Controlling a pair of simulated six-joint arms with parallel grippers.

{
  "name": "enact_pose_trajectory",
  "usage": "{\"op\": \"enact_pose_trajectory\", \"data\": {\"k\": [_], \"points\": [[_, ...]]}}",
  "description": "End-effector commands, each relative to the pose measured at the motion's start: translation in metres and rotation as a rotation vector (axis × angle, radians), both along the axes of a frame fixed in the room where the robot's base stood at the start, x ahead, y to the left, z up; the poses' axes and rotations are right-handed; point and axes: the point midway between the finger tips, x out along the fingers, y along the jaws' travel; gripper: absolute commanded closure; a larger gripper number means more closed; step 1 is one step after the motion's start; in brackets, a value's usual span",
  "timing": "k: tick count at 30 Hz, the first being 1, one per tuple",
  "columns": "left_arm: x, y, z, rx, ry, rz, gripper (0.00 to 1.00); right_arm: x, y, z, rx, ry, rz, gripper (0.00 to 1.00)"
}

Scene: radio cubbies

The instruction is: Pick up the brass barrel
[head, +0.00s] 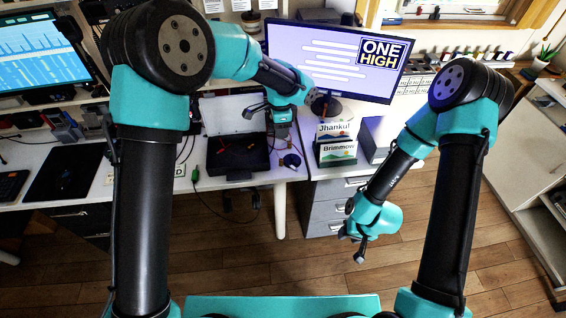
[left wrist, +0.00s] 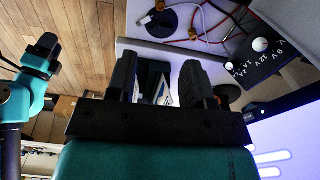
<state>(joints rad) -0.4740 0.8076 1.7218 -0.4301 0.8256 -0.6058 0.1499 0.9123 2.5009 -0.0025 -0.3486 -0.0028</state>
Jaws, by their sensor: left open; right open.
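My left gripper (head: 270,122) is over the back of the desk, near the name signs. In the left wrist view its two fingers (left wrist: 159,78) are apart with nothing held between them. My right gripper (head: 352,246) hangs open and empty over the floor in front of the drawers.
Name signs (head: 336,152) stand near the desk's front edge below a monitor (head: 305,60). A black box with knobs (left wrist: 258,52) shows in the left wrist view.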

Motion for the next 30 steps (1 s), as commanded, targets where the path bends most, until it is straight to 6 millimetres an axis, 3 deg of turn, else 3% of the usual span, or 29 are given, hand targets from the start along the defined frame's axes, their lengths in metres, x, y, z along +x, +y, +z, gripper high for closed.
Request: {"op": "enact_pose_trajectory", "data": {"k": [8, 24, 30], "points": [[0.000, 0.001, -0.020, 0.000, 0.003, 0.003, 0.53, 0.000, 0.000, 0.000, 0.000, 0.000, 0.000, 0.57], [-0.001, 0.000, -0.109, 0.000, 0.003, 0.002, 0.53, 0.000, 0.000, 0.000, 0.000, 0.000, 0.000, 0.57], [0.000, 0.000, -0.123, -0.001, 0.002, 0.003, 0.53, 0.000, 0.000, 0.000, 0.000, 0.000, 0.000, 0.57]]}}
